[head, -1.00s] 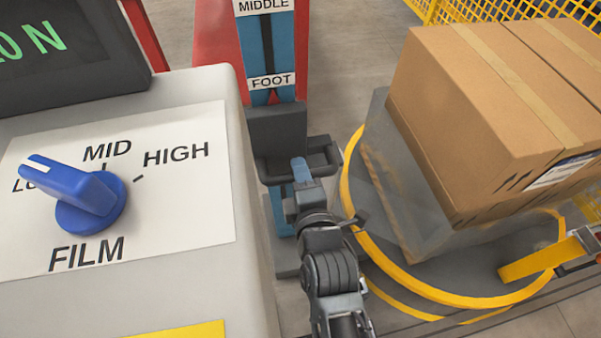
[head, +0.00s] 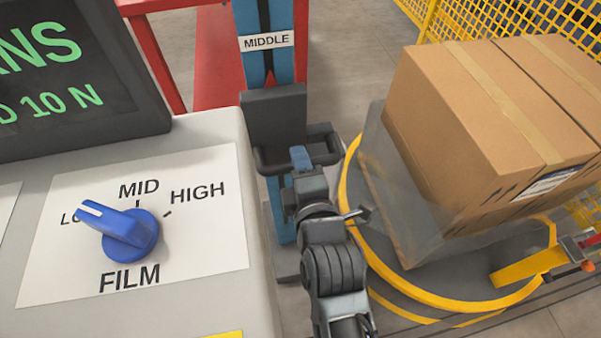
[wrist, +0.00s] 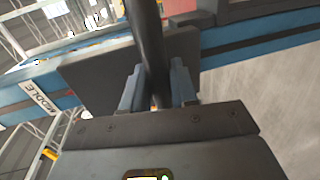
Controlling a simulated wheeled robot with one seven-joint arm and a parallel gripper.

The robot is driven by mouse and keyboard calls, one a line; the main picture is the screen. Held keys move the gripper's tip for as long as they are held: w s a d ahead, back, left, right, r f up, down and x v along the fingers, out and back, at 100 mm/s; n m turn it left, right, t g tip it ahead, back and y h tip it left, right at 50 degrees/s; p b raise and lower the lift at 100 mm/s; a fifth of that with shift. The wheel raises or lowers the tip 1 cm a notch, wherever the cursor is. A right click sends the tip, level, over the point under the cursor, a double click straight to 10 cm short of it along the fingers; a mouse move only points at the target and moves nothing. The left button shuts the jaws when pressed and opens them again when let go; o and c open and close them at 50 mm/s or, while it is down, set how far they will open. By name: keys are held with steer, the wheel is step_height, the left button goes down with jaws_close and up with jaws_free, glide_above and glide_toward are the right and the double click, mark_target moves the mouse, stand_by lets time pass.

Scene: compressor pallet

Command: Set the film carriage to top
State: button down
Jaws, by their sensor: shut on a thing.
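The film carriage (head: 275,118) is a dark grey block with a bar handle (head: 325,137) on a blue mast (head: 262,22). It stands below the MIDDLE label (head: 267,41), and the FOOT label is hidden from view behind it. My gripper (head: 301,158) is at the carriage's handle. In the wrist view my gripper (wrist: 158,92) has its fingers on either side of the dark bar (wrist: 151,40) and is shut on it. The carriage plate (wrist: 90,75) and the MIDDLE label (wrist: 40,98) also show there. No top label shows.
A console with a blue FILM knob (head: 130,233) stands at the left, its pointer toward LOW. A wrapped pallet load of cardboard boxes (head: 485,110) sits on the yellow-rimmed turntable (head: 420,297) at the right. Yellow mesh fencing (head: 470,20) stands behind.

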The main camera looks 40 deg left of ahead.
step_height(320, 180, up, 16)
steer(key=p, duration=0.7)
steer(key=shift+f, duration=0.1)
steer(key=c, duration=1)
jaws_free()
steer(key=v, duration=0.8)
